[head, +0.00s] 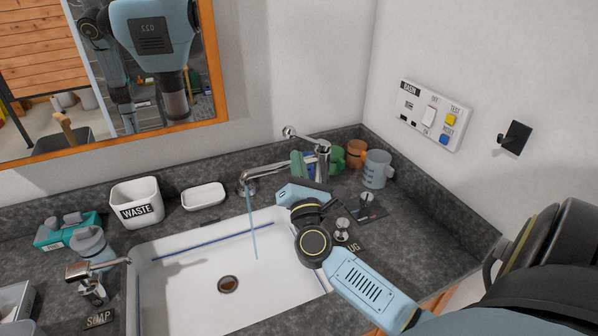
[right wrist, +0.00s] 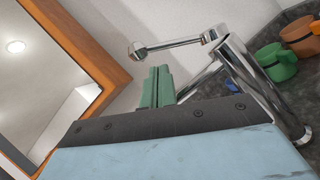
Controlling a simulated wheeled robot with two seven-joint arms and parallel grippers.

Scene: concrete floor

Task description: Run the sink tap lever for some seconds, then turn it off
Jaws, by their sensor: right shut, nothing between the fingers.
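The chrome sink tap (head: 322,160) stands at the back right corner of the white basin (head: 190,290). A thin blue stream of water (head: 252,225) falls from its spout into the basin. The tap lever (head: 303,138) points left and up from the tap's top; it also shows in the right wrist view (right wrist: 175,44). My right gripper (head: 297,164) is at the tap's left side, with green fingers shut and empty. In the right wrist view the fingers (right wrist: 156,86) are below the lever and left of the tap body, apart from the lever. My left gripper is not in view.
Green, orange and grey mugs (head: 376,169) stand right of the tap. A wall panel (head: 434,116) and black hook (head: 514,138) are on the right wall. A waste bin (head: 137,202), soap dish (head: 203,196) and soap dispenser (head: 92,285) line the left. A mirror (head: 220,60) hangs behind.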

